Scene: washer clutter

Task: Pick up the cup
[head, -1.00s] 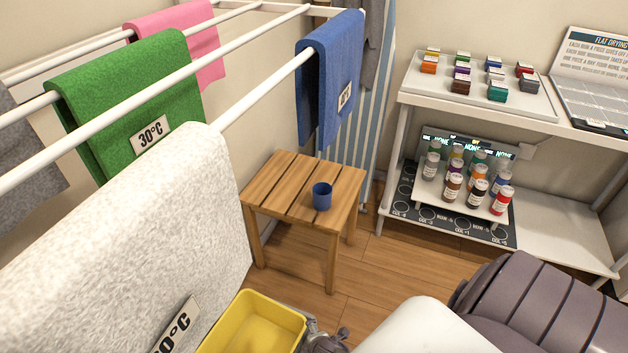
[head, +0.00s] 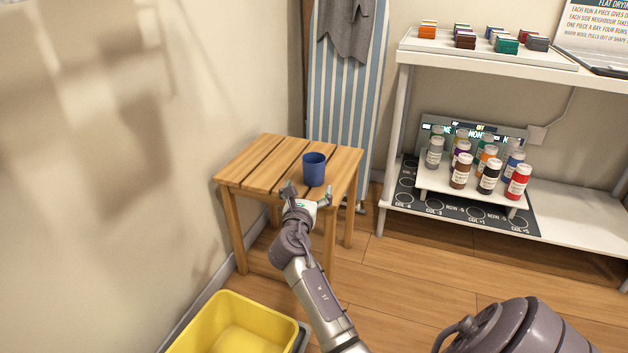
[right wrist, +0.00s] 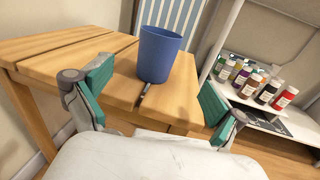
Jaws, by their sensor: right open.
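A blue cup (head: 314,169) stands upright on a slatted wooden stool (head: 262,163), near the stool's right front part. My right gripper (head: 308,190) is at the stool's front edge, just short of the cup, with its fingers spread. In the right wrist view the cup (right wrist: 158,54) stands beyond and between the two green-padded fingers of my open gripper (right wrist: 155,95), apart from both. Nothing is between the fingers. My left gripper is not in view.
A yellow bin (head: 232,325) is on the floor at the lower left. A white shelf (head: 480,62) with bottles and small coloured blocks stands at the right. A striped ironing board (head: 345,90) leans behind the stool. Wood floor lies open at the right of the stool.

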